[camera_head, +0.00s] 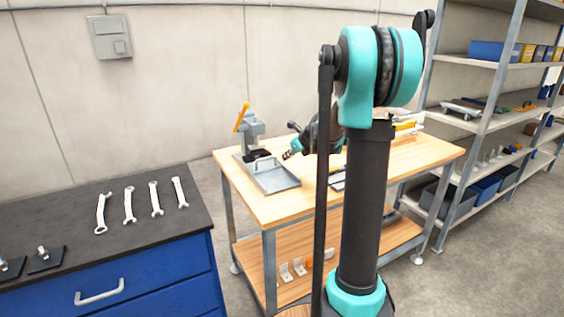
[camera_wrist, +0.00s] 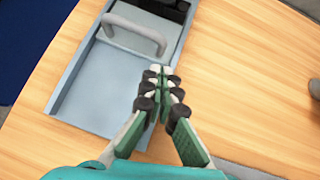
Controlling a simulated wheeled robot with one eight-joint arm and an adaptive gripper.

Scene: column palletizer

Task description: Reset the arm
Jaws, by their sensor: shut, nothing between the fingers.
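My gripper (camera_wrist: 160,80) is in the wrist view, its green-padded fingers shut with nothing between them. It points over the right edge of a grey metal tray (camera_wrist: 90,115), above a wooden table. In the head view my arm rises in front of the wooden workbench (camera_head: 420,150), and its far part is partly hidden behind my column. My gripper (camera_head: 288,154) also shows there, small, just above the right side of the tray (camera_head: 272,180).
A grey device with an orange handle (camera_head: 242,117) stands behind the tray. A blue cabinet (camera_head: 150,270) with several wrenches is at left. A metal shelf rack (camera_head: 489,100) with bins is at right. Floor shows between cabinet and workbench.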

